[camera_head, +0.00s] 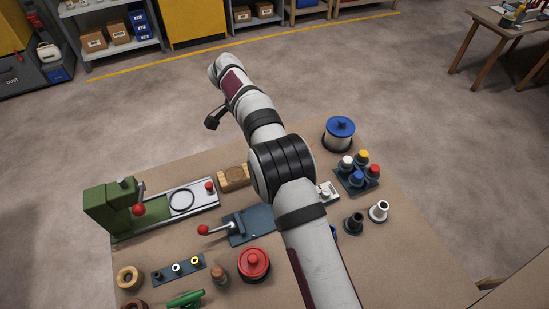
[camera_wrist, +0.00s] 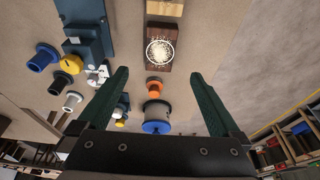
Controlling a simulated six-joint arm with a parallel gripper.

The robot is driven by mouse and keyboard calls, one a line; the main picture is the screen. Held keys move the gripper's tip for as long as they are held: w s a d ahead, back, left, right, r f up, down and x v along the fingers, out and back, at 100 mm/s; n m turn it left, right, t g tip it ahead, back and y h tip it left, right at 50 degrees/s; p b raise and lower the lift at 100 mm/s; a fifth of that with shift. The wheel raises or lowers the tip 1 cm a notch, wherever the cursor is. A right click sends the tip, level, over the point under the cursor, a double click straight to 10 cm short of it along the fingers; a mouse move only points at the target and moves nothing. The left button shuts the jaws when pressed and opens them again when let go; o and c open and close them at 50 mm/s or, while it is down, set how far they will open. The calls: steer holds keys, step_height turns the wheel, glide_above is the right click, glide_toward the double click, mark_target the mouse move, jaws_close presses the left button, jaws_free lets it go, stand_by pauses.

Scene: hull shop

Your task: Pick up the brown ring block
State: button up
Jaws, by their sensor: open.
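In the wrist view, a dark brown block (camera_wrist: 160,50) with a pale, bristly-looking round patch on its top lies ahead of my gripper (camera_wrist: 158,73). I take it for the brown ring block. The two green fingers are spread wide, open and empty, one to each side of the line to the block. The block looks apart from both fingers. In the head view my arm crosses the table and the brown block does not show, seemingly hidden behind it. I cannot make out my gripper there.
A light wood block (camera_wrist: 165,8) sits beyond the brown block. An orange piece (camera_wrist: 155,86) and a blue-lidded canister (camera_wrist: 157,118) stand on the near side. A blue fixture (camera_wrist: 85,28) is at left. Bare tabletop (camera_wrist: 215,35) lies to the right.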

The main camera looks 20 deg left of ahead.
steer(key=x, duration=1)
steer(key=shift+f, duration=0.25)
steer(key=shift+f, duration=0.25)
steer(key=shift+c, duration=0.2)
steer(key=c, duration=1.4)
